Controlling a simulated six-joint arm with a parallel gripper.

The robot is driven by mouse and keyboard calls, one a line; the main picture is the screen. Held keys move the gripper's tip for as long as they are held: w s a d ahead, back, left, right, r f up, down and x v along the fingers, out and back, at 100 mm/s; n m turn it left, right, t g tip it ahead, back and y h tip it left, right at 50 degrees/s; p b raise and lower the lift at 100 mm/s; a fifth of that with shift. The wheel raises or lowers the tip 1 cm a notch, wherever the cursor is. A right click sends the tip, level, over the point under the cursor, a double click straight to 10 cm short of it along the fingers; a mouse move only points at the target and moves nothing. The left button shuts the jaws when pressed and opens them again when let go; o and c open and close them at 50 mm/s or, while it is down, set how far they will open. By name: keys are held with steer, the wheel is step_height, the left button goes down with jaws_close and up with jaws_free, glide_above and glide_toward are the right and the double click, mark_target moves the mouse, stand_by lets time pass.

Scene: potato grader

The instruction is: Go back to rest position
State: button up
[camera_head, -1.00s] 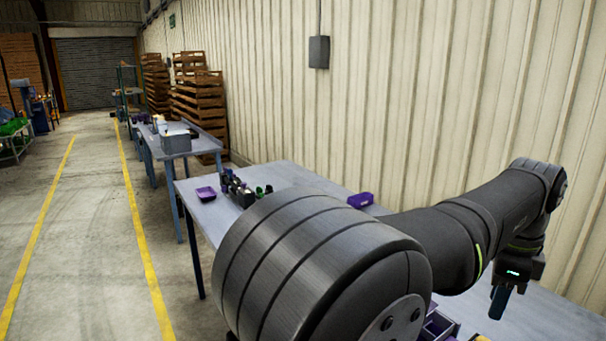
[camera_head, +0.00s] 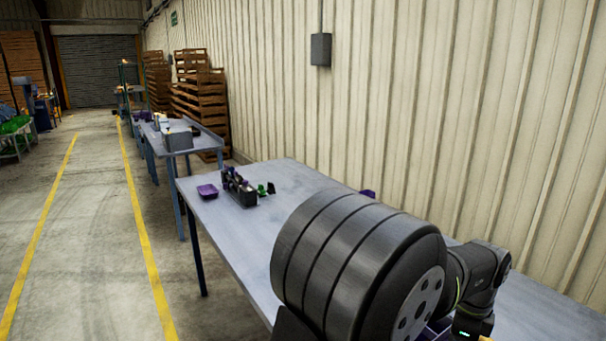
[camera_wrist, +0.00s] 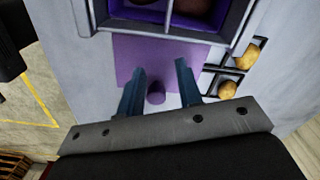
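My gripper (camera_wrist: 160,80) shows in the wrist view with its two blue-grey fingers apart and nothing held between them. Below it is a purple mat (camera_wrist: 135,55) on the grey table. A short purple cylinder (camera_wrist: 156,93) shows between the fingers and touches neither. In the head view my arm is folded over the near part of the table (camera_head: 235,235), and its wrist is low at the lower right. The fingertips are hidden there.
A purple-lined divided tray (camera_wrist: 235,22) lies beyond the mat. Potatoes (camera_wrist: 228,89) sit in black holders to its right. In the head view, a small purple bin (camera_head: 207,191) and a dark rack (camera_head: 239,190) stand at the table's far end. A ribbed wall (camera_head: 420,100) runs behind.

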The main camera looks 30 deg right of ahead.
steer(key=shift+w, duration=1.05)
step_height(320, 180, up, 17)
steer(key=s+d+f+n, duration=0.1)
steer(key=d+f+n, duration=0.4)
steer(key=f, duration=0.4)
steer(key=s+d+f+n, duration=0.1)
steer(key=d+f+n, duration=0.3)
steer(key=f, duration=0.5)
steer(key=shift+d+n, duration=0.4)
steer(key=shift+n, duration=0.7)
steer(key=shift+r, duration=0.15)
steer(key=a+r+m, duration=0.3)
steer(key=r+m, duration=0.1)
steer(key=r, duration=0.3)
steer(key=w+a+r+m, duration=0.1)
steer(key=a+r+m, duration=0.3)
steer(key=r, duration=0.4)
steer(key=shift+w+a+m, duration=0.25)
steer(key=shift+a+m, duration=0.05)
steer(key=shift+m, duration=0.3)
steer(key=shift+f, duration=0.1)
